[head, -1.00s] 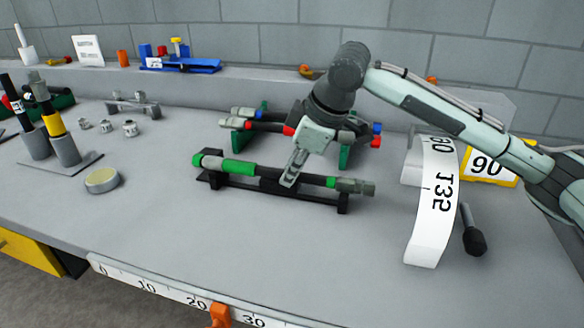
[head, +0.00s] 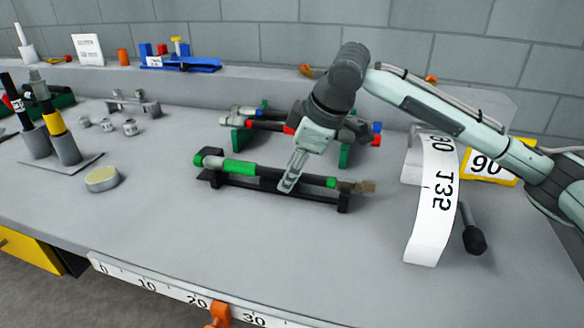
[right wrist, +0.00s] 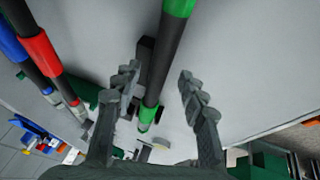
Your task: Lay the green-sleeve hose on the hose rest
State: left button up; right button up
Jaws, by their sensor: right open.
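The green-sleeve hose (head: 239,168) lies lengthwise along the low black hose rest (head: 343,203), with green bands toward both ends. Its right end fitting sticks out past the rest. My right gripper (head: 287,187) reaches down over the middle of the hose and hides part of it. In the right wrist view the gripper (right wrist: 160,88) is open, and the hose (right wrist: 165,62) runs between its two fingers with gaps to either side. My left gripper is in no view.
Behind stands a green rack (head: 345,155) with red- and blue-banded hoses. A white curved scale (head: 435,205) and black handle (head: 474,241) stand right. Upright hoses in grey cups (head: 66,149) and a round tin (head: 102,179) are left. The front bench is clear.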

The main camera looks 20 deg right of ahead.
jog(key=v, duration=1.2)
